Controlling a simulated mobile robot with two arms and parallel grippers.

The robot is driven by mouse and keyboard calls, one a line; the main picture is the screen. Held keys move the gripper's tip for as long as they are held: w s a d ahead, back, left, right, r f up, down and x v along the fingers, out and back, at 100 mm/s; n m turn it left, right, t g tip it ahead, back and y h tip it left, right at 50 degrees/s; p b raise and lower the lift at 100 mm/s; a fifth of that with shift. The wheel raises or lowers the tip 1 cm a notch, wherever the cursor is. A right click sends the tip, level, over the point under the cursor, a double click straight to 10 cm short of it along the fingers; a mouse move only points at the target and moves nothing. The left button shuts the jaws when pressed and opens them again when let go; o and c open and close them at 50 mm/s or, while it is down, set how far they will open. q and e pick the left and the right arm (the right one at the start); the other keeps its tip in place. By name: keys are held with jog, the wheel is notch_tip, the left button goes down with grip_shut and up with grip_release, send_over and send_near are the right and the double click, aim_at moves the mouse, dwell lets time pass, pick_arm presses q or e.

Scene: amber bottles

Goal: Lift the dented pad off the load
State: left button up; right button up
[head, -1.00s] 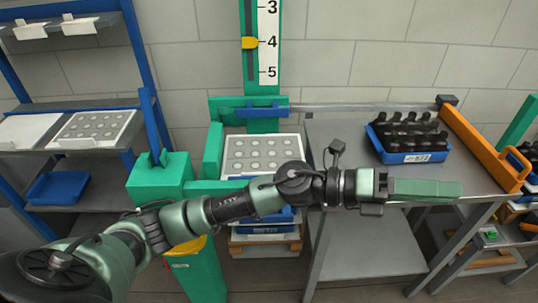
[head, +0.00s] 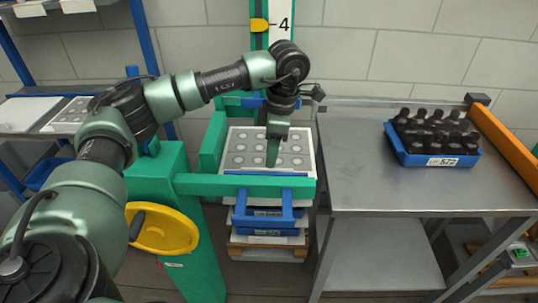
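The dented pad (head: 240,147) is a pale sheet with rows of round dimples. It lies flat on top of the load, a stack of blue crates (head: 262,227), inside a green frame. My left gripper (head: 272,160) points straight down over the right half of the pad. Its fingers show as one green piece, so I cannot tell whether they are open or whether the tips touch the pad. The gripper hides some of the dimples behind it. My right gripper is out of view.
A green bar (head: 245,185) crosses in front of the pad, with a yellow handwheel (head: 163,230) left of it. A steel table (head: 400,188) on the right holds a blue crate (head: 433,157) of dark bottles; its front is bare. Another dimpled pad (head: 70,117) lies on the left shelf.

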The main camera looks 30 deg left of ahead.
pick_arm(q)
jog(key=f, duration=0.2)
jog(key=a+f+p, duration=0.1)
jog(key=f, duration=0.2)
jog(key=shift+a+f+p, duration=0.15)
jog(key=shift+f+p, duration=0.05)
jog(key=shift+p, duration=0.1)
jog(key=shift+f, duration=0.35)
grip_shut()
